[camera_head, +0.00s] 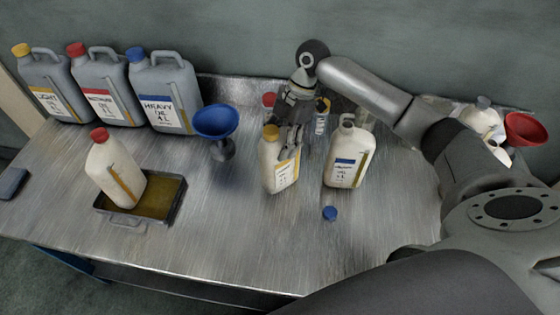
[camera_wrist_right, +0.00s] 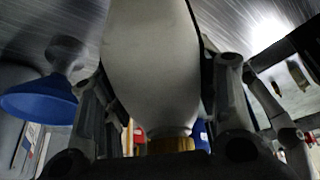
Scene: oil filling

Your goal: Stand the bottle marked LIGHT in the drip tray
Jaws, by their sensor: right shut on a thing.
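A cream bottle (camera_head: 280,172) with a yellow cap and a yellow-banded label is near the middle of the table; its label text is too small to read, but its colours match the grey jug marked LIGHT. My right gripper (camera_head: 290,138) is shut on this bottle near its upper part. In the right wrist view the pale bottle body (camera_wrist_right: 152,60) fills the space between the fingers, with its yellow cap at the bottom. I cannot tell if its base touches the table. The drip tray (camera_head: 125,217) is at the left front, with a red-capped cream bottle (camera_head: 114,172) in it. My left gripper is not in view.
A blue funnel (camera_head: 216,122) stands between the tray and the held bottle. An uncapped blue-banded bottle (camera_head: 350,158) is close on the right, with a loose blue cap (camera_head: 330,213) in front. Grey jugs (camera_head: 165,95) line the back left. The front middle is clear.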

